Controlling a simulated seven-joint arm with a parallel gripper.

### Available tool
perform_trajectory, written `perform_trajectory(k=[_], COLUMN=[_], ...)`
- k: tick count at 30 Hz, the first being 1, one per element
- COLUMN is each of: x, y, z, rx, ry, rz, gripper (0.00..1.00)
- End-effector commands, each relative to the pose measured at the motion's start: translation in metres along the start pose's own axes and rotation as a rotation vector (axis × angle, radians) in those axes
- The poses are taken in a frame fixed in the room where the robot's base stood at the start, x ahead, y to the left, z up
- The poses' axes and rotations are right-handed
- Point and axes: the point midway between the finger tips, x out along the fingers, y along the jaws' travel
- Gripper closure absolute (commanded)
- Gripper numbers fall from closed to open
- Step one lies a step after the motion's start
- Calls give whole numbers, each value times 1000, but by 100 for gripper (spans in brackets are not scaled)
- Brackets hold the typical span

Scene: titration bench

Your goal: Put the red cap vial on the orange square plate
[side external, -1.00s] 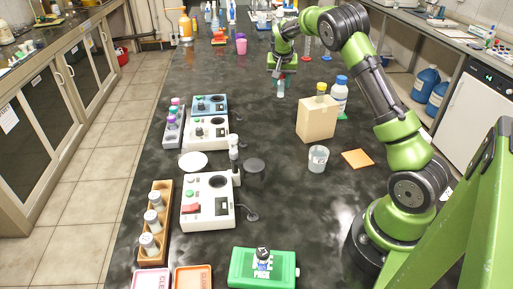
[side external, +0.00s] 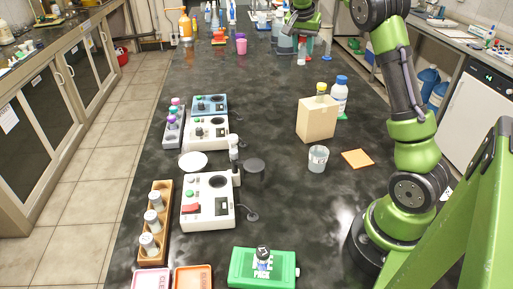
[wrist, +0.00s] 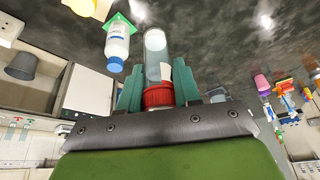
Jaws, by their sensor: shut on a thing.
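In the wrist view my gripper (wrist: 159,92) has its teal fingers shut on the red cap vial (wrist: 157,68). The fingers sit on either side of the red cap, and the clear body points away from the palm. In the side view the vial (side external: 302,56) hangs below my gripper at the far end of the bench, above the dark top; the fingers are too small there to make out. The orange square plate (side external: 357,159) lies flat and bare on the bench, well nearer the camera than my gripper.
A cardboard box (side external: 316,121), a yellow-capped item (side external: 321,89) and a blue-capped bottle (side external: 341,95) stand between the vial and the plate. A glass beaker (side external: 318,159) stands just left of the plate. Instruments (side external: 207,202) line the left side; the middle bench is clear.

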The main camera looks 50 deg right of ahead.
Motion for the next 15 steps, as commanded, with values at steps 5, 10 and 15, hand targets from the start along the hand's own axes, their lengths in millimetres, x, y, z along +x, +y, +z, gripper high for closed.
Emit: perform_trajectory(k=[5,10,15], x=[-14,-26,-29], y=[54,127,183], z=[13,40,69], rx=[211,497,717], ry=[-1,-1,0], rz=[84,202,294], gripper=[96,96,96])
